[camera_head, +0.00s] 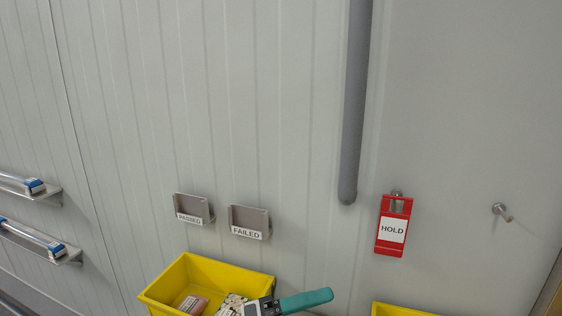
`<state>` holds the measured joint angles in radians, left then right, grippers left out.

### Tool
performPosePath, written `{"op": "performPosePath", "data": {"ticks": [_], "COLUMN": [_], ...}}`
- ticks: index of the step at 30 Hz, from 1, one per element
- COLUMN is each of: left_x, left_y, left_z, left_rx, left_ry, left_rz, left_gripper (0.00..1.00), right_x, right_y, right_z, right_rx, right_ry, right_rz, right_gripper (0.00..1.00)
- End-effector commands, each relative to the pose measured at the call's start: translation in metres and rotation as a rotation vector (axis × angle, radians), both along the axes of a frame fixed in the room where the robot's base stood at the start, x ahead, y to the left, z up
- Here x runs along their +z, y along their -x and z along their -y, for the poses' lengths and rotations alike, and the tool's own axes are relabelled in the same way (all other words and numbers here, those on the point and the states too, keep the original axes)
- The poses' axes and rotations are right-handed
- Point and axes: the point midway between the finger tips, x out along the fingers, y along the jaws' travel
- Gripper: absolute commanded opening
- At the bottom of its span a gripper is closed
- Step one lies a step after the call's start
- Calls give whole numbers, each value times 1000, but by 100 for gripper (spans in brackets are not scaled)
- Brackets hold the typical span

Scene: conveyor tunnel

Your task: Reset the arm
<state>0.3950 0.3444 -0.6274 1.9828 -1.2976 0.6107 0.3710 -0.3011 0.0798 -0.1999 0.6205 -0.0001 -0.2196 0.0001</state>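Neither of my grippers shows in the head view, and I see no arm of mine in it. The task names no object besides the arm.
A panelled wall holds holders marked PASSED (190,211) and FAILED (249,223), a red HOLD tag (393,226) on a peg, a bare peg (503,211) and a grey pipe (356,100). Below, a teal-handled tool (304,300) overlaps a yellow bin (170,286) holding small items. Another yellow edge (400,310) shows.

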Motion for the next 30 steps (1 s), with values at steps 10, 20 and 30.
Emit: {"op": "performPosePath", "data": {"ticks": [10,20,30], "left_x": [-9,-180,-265], "left_y": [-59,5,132], "left_z": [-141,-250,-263], "left_rx": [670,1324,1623], "left_ry": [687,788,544], "left_rz": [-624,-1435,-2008], "left_gripper": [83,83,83], "right_x": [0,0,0], "right_y": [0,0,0], "right_z": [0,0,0], "right_rx": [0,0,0], "right_ry": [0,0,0], "right_rz": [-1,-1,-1], "right_gripper": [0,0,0]}}
